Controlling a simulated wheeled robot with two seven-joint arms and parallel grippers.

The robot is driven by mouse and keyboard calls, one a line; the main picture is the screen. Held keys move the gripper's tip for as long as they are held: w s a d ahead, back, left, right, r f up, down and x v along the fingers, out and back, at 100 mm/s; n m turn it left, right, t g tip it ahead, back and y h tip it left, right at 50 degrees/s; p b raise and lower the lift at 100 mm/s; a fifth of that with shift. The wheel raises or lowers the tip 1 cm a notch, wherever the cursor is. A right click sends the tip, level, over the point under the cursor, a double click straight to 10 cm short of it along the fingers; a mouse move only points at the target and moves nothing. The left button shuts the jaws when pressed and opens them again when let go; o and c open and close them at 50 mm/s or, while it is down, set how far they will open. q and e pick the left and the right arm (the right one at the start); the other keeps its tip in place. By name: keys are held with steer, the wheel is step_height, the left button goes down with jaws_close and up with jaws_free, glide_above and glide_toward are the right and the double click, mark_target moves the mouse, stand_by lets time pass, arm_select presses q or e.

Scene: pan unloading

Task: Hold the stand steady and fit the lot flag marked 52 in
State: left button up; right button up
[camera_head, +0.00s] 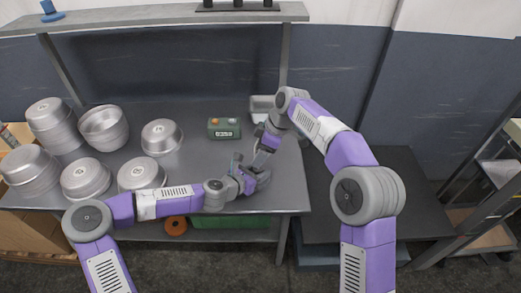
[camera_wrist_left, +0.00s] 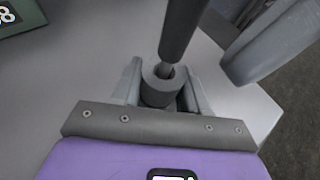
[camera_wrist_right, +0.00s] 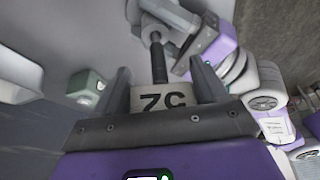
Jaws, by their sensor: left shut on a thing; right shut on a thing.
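My left gripper (camera_head: 250,180) is shut on the stand near the table's right front. In the left wrist view the stand (camera_wrist_left: 157,92) is a short dark grey cylinder with a socket, between the fingers. My right gripper (camera_head: 262,157) is just above, shut on the white lot flag (camera_wrist_right: 163,100); its marking appears upside down and looks like 52, partly covered by the gripper. The flag's dark rod (camera_wrist_left: 183,30) comes down to the stand, slightly tilted in the left wrist view. Its thinner tip is at the socket mouth; I cannot tell how deep it sits.
Several metal pans (camera_head: 103,128) stand on the left of the table (camera_head: 210,160). A green box with a display (camera_head: 224,128) and a light grey tray (camera_head: 260,103) are at the back. A shelf (camera_head: 150,16) runs above. A dark surface (camera_head: 410,195) lies to the right.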

arm_select(q)
steer(key=shift+s+f, duration=0.1)
steer(key=shift+f, duration=0.2)
arm_select(e)
steer(key=shift+f, duration=1)
steer(key=o, duration=1.1)
steer(key=v, duration=1.2)
steer(key=shift+r, duration=0.1)
arm_select(q)
steer(key=o, duration=1.2)
steer(key=shift+a, duration=0.1)
